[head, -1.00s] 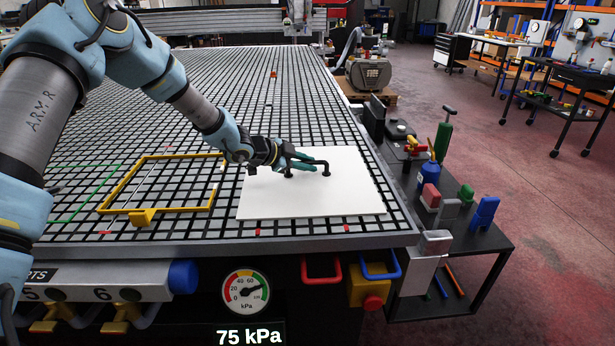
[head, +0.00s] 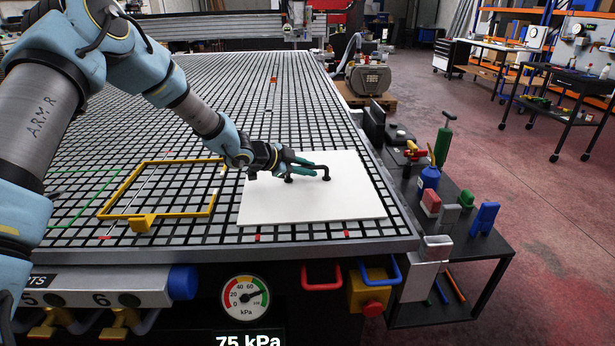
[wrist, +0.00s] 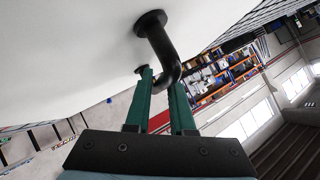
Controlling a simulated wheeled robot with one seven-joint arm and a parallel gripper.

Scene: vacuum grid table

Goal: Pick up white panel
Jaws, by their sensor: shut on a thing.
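The white panel (head: 315,200) lies at the near right corner of the grid table (head: 180,246). A black handle (head: 325,172) with two feet stands on its top face. My gripper (head: 298,167), with green fingers, is at the handle and shut on it. In the wrist view the green fingers (wrist: 161,98) close around the bar of the black handle (wrist: 165,52), and the panel's white face (wrist: 70,50) fills the upper left. From the head view I cannot tell whether the panel is lifted off the grid.
A yellow frame (head: 105,201) sits on the grid left of the panel. A gauge (head: 246,295) and red and blue handles are on the table's front. A black side bench (head: 488,238) with clamps, bottles and blocks stands at the right.

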